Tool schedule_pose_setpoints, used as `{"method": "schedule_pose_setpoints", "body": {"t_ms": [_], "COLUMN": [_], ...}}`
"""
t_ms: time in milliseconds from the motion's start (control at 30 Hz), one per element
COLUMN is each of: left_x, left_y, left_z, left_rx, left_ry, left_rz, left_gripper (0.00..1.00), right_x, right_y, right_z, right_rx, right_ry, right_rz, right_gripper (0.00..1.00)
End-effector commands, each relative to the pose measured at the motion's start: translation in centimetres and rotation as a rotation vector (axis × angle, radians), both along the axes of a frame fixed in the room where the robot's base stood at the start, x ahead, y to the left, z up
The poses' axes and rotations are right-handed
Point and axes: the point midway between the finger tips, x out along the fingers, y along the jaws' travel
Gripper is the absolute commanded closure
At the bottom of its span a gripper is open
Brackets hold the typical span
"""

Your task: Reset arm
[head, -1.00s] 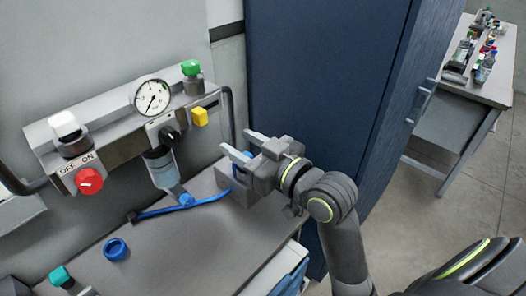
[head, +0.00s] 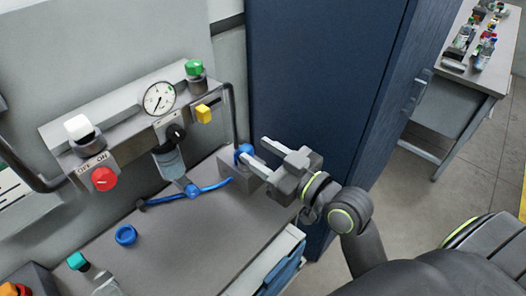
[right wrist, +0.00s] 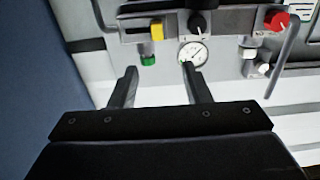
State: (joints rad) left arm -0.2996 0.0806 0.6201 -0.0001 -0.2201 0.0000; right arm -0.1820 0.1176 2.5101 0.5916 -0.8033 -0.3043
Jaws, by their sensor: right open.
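My right gripper (head: 258,152) is open and empty in the head view. It is in front of the blue cabinet, near a grey block with a blue top (head: 244,152) at the back right of the bench. In the right wrist view its two fingers (right wrist: 158,85) stand apart with nothing between them. Beyond them show the gauge (right wrist: 193,54) and the green knob (right wrist: 148,60), upside down. My left gripper is not in view.
The wall panel carries a red switch (head: 104,179), a white knob (head: 78,128) and a yellow part (head: 203,114). A blue ring (head: 125,235) and blue hose (head: 215,186) lie on the grey bench (head: 190,240). A blue cabinet (head: 310,80) stands right of it. A table (head: 455,85) with bottles is behind.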

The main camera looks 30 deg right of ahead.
Motion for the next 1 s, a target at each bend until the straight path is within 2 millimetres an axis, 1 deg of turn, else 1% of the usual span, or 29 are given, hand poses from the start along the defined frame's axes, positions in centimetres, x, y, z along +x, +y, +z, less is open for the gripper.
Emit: {"method": "schedule_pose_setpoints", "body": {"t_ms": [233, 267, 333, 367, 467, 500, 567, 600, 667, 700, 767, 800, 867, 900, 933, 967, 1000], "left_x": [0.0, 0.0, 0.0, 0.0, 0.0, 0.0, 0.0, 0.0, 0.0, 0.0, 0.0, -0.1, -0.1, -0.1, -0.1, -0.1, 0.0], "left_y": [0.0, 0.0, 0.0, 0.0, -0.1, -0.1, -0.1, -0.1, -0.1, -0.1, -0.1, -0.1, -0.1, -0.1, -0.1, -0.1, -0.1], "left_z": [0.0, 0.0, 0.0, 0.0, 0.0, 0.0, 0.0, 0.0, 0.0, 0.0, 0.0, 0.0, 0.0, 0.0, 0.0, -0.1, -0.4], "left_rx": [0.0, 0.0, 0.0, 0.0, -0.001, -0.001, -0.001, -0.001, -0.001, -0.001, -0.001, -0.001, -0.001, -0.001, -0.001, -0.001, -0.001], "left_ry": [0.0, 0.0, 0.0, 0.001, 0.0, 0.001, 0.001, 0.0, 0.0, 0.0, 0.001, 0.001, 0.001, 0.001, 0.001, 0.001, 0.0], "left_rz": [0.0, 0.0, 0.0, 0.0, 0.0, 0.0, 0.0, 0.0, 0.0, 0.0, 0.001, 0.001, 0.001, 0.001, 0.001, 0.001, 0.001], "left_gripper": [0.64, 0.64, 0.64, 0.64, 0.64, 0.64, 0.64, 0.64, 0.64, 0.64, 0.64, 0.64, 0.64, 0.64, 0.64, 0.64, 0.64], "right_x": [0.0, 0.0, -0.3, -0.5, -1.9, -2.9, -4.9, -6.4, -8.7, -10.2, -12.6, -14.2, -16.7, -18.4, -19.6, -20.4, -19.4], "right_y": [0.0, 0.0, -0.3, -0.5, -1.9, -2.7, -4.1, -5.1, -6.5, -7.4, -8.6, -9.4, -10.5, -11.2, -11.7, -12.1, -12.0], "right_z": [-0.1, -0.2, -1.4, -2.3, -6.9, -9.3, -12.7, -14.8, -17.3, -18.7, -20.5, -21.5, -22.8, -23.5, -23.9, -24.5, -26.0], "right_rx": [-0.001, -0.003, -0.019, -0.031, -0.087, -0.117, -0.157, -0.183, -0.216, -0.235, -0.26, -0.276, -0.298, -0.311, -0.322, -0.329, -0.325], "right_ry": [0.003, 0.01, 0.054, 0.087, 0.266, 0.361, 0.511, 0.607, 0.737, 0.816, 0.927, 0.996, 1.096, 1.16, 1.207, 1.241, 1.232], "right_rz": [0.0, -0.002, -0.012, -0.021, -0.068, -0.098, -0.15, -0.186, -0.24, -0.276, -0.328, -0.363, -0.417, -0.455, -0.483, -0.503, -0.493], "right_gripper": [0.56, 0.56, 0.56, 0.56, 0.56, 0.56, 0.56, 0.56, 0.56, 0.56, 0.56, 0.56, 0.56, 0.56, 0.56, 0.56, 0.56]}}
